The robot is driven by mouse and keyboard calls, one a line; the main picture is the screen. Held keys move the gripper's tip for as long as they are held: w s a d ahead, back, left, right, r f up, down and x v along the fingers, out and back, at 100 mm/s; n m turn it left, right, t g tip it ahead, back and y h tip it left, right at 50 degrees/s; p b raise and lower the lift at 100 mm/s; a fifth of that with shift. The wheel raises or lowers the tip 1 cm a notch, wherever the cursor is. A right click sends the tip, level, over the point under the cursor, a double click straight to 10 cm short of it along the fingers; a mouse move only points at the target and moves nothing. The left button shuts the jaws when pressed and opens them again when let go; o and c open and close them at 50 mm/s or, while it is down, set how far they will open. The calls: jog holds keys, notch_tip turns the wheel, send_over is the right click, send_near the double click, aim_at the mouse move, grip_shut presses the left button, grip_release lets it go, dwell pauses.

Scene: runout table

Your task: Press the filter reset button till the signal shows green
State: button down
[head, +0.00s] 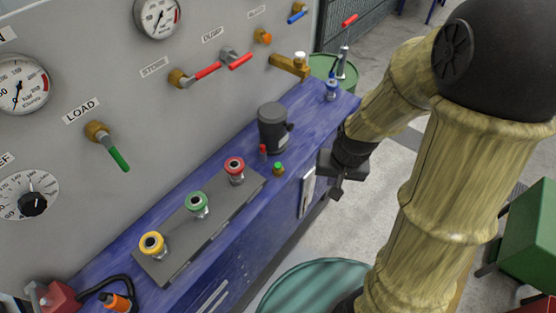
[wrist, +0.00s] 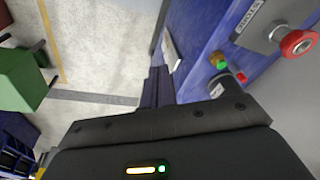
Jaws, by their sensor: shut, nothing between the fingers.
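A small green-topped button on a brass base (head: 278,168) stands on the blue bench top, in front of the dark filter cylinder (head: 272,128). A small red post (head: 263,150), perhaps the signal, stands beside the cylinder and shows red. In the wrist view the green button (wrist: 219,61), the red piece (wrist: 241,77) and the dark cylinder (wrist: 222,84) are right of my fingers. My gripper (head: 336,190) is shut and empty, hanging off the bench's front edge, right of the button and apart from it. The wrist view shows its fingers together (wrist: 157,86).
A grey plate (head: 180,253) carries yellow, green and red push buttons left of the cylinder. The grey panel (head: 65,150) behind has gauges and valve levers. A teal drum (head: 310,290) stands before the bench. Pale floor lies open below my gripper.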

jog(key=w+a+f+m+y+p, duration=0.3)
jog(key=w+a+m+y+p, duration=0.1)
jog(key=w+a+m+p, duration=0.3)
jog(key=r+m+t+y+p, duration=0.2)
jog(key=m+y+p, duration=0.2)
jog(key=m+p, duration=0.15)
send_over(281, 166)
jog(key=shift+w+f+m, duration=0.1)
jog(key=shift+m, duration=0.15)
jog(key=shift+f, duration=0.1)
notch_tip(281, 166, down, 9)
jog(key=b, duration=0.7)
jog(key=shift+r, duration=0.2)
dwell(1.0)
jog(key=shift+d+f, duration=0.1)
jog(key=shift+f, duration=0.3)
